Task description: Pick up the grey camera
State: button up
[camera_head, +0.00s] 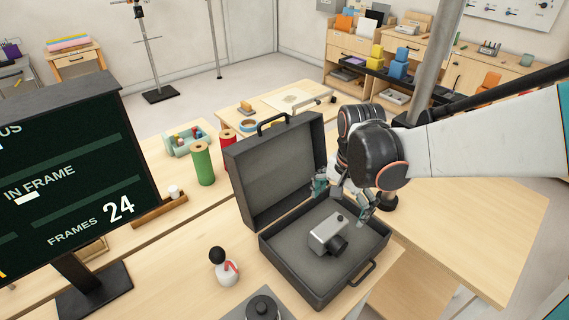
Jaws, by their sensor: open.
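The grey camera (328,233), a small boxy body with a dark lens, lies in the lower half of an open dark case (287,279). The case's lid stands up behind it on the left. My gripper (342,203) is over the case, just behind and above the camera in the picture, coming in from the right. Its two teal-grey fingers are spread apart, one to the left and one to the right, with nothing held between them. I cannot tell the exact height of the fingertips over the camera.
A display screen (70,185) stands at the left. A small black-and-white figure (223,268) and a dark round object (262,308) are in front of the case. Green (202,163) and red (227,150) spools stand behind. The tabletop right of the case is clear.

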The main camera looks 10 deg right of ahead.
aim_at(332, 239)
jog(key=shift+w+f+m+g, duration=0.2)
jog(key=shift+w+f+m, duration=0.1)
jog(key=shift+f, duration=0.25)
jog(key=shift+w+f+m+g, duration=0.2)
jog(key=shift+w+f, duration=0.05)
jog(key=shift+f, duration=0.3)
jog(key=shift+w+f, duration=0.1)
jog(key=shift+f, duration=0.5)
notch_tip(332, 239, down, 13)
jog(key=b, duration=0.5)
jog(key=shift+f+b, duration=0.2)
jog(key=shift+b, duration=0.1)
jog(key=shift+c, duration=0.5)
jog(key=shift+r, duration=0.1)
jog(key=c, duration=1.5)
